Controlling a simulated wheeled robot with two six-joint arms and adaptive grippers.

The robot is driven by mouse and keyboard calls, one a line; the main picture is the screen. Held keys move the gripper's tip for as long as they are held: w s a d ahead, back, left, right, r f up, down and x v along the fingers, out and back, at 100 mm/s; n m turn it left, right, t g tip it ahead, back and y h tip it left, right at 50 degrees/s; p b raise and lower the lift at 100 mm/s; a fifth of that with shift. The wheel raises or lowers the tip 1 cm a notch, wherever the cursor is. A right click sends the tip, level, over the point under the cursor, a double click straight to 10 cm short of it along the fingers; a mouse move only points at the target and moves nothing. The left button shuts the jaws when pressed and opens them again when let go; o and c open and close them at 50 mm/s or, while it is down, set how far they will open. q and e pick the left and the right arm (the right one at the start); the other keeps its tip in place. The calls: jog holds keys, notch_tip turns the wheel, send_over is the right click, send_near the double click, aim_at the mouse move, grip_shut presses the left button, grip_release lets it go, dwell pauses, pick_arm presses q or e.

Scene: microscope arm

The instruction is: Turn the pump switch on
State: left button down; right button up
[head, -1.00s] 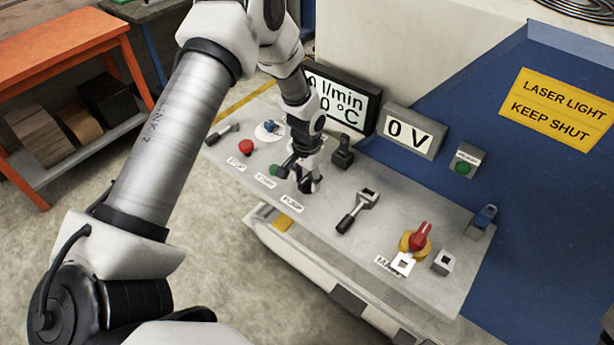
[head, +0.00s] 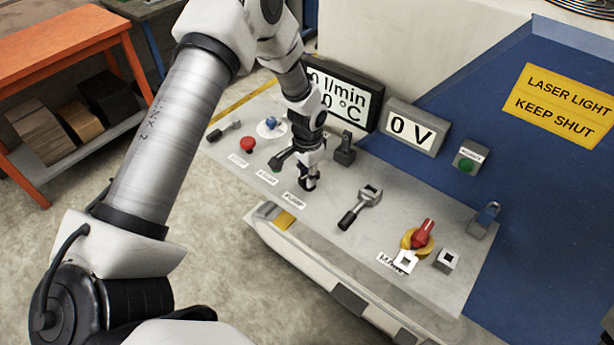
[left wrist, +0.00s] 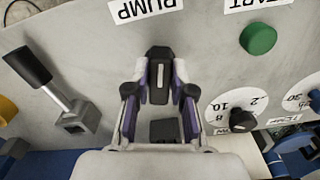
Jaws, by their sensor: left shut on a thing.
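The pump switch is a small dark lever (left wrist: 160,72) on the grey panel, close to the PUMP label (left wrist: 146,8) in the left wrist view. My left gripper (left wrist: 159,88) has its purple and grey fingers on both sides of the lever and is shut on it. In the head view my left gripper (head: 309,180) is down at the panel behind the PUMP label (head: 294,200), and it mostly hides the switch. The flow display (head: 343,98) shows 0 l/min, partly covered by my arm. My right gripper is not in view.
A red stop button (head: 248,145) and a green start button (left wrist: 258,38) sit near the switch. A black-handled lever (head: 360,207) and a red main switch (head: 423,234) are to the right. A 0 V meter (head: 412,129) stands behind. An orange bench (head: 60,45) is at left.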

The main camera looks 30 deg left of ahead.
pick_arm(q)
jog(key=m+b, duration=0.1)
jog(key=m, duration=0.2)
jog(key=shift+w+a+f+m, duration=0.1)
jog(key=shift+m, duration=0.3)
jog(key=m, duration=0.3)
jog(key=shift+m+b, duration=0.3)
jog(key=shift+b, duration=0.05)
jog(key=m, duration=0.3)
jog(key=shift+m+b, duration=0.3)
jog(key=shift+b, duration=0.05)
jog(key=shift+m, duration=2)
jog(key=shift+f, duration=0.1)
jog(key=c, duration=1)
grip_release()
jog(key=shift+w, duration=0.2)
